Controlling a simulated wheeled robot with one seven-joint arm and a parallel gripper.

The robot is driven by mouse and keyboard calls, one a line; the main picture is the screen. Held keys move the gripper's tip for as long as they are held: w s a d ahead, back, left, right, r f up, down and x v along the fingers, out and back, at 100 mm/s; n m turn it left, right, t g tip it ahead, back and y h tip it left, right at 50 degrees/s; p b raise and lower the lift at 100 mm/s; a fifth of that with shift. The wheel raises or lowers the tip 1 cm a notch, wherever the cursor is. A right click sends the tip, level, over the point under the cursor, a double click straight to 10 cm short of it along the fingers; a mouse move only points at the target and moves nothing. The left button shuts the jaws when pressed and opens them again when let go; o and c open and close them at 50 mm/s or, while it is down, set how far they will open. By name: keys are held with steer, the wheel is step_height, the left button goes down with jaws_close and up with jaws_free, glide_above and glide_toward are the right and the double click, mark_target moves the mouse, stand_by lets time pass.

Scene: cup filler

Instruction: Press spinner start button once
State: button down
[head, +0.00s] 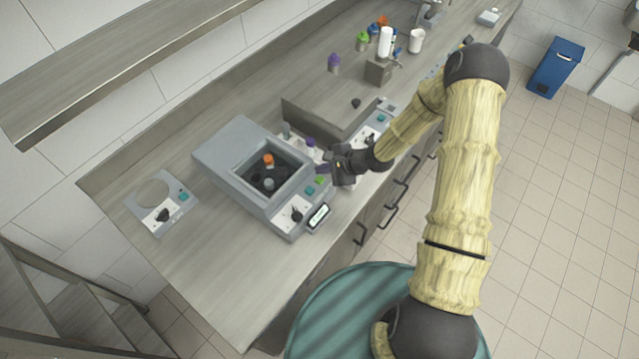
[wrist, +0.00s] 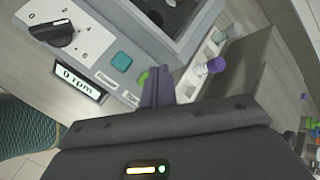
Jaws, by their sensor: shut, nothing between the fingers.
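The spinner (head: 221,158) is a grey box with an open square well on the counter. Its front panel has a black knob (head: 296,214), a teal button (head: 309,191) and a green button (head: 319,180). In the wrist view the teal button (wrist: 121,61) is clear and the green button (wrist: 143,78) is partly hidden by my fingers. The labels by the buttons are too small to read surely. The display (wrist: 79,82) reads 0 rpm. My gripper (head: 324,171) is shut and empty, its fingertips (wrist: 157,85) close beside the green button; I cannot tell whether they touch it.
Tubes with orange and grey caps stand in the well. A rack with a purple-capped tube (wrist: 209,67) is right of the spinner. A smaller knobbed device (head: 162,205) lies at left. Bottles and a white cup (head: 416,40) stand farther back.

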mark_target(323, 181)
steer(key=shift+f, duration=0.9)
stand_by(1.4)
steer(key=shift+f, duration=0.35)
steer(key=shift+f+b, duration=0.35)
steer(key=shift+f, duration=0.15)
stand_by(0.7)
steer(key=shift+r, duration=0.1)
steer(key=shift+r+p, duration=0.8)
steer(key=shift+p, duration=0.15)
steer(key=shift+r, duration=0.1)
step_height(323, 181, up, 5)
steer(key=p, duration=0.4)
steer(key=shift+p, duration=0.35)
